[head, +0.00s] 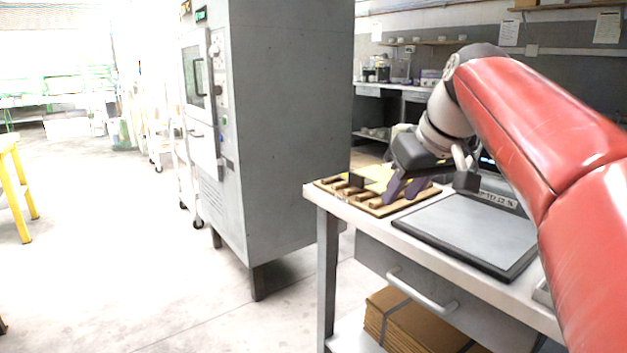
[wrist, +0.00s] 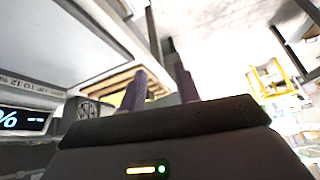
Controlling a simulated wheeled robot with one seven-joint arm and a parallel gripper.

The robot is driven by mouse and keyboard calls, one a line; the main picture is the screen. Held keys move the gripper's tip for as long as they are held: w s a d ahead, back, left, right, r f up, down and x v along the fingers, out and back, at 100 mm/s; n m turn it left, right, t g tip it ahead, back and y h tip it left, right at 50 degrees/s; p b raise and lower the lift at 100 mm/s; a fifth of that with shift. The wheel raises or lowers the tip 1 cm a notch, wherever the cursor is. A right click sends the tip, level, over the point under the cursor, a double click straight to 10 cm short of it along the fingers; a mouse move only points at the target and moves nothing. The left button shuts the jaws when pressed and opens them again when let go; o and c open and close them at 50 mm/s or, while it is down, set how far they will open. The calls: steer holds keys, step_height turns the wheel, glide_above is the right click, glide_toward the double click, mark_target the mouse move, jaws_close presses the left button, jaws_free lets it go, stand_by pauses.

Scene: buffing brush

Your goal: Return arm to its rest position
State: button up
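My gripper (head: 404,190) is at the end of my red arm, over the right part of a wooden slotted rack (head: 330,183) on the workbench. Its two purple fingers stand apart in the wrist view (wrist: 161,78), with nothing seen between them. The fingertips are close to the rack in the head view; I cannot tell whether they touch it. The gripper hides part of the rack. No brush can be made out clearly.
A flat grey scale plate (head: 468,232) lies on the workbench (head: 318,196), right of the rack. Its lit display (wrist: 20,119) shows in the wrist view. A tall grey cabinet (head: 290,130) stands left of the bench. Open floor (head: 110,240) lies further left, with a yellow stool (head: 22,190).

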steer(key=s+f+m+h, duration=0.2)
steer(key=s+f+m, duration=0.2)
steer(key=s+f, duration=1.7)
step_height(320, 180, down, 2)
steer(key=shift+d+f+m+h, duration=0.2)
steer(key=shift+d+m+h, duration=0.1)
steer(key=shift+d+h, duration=0.1)
steer(key=shift+c, duration=0.2)
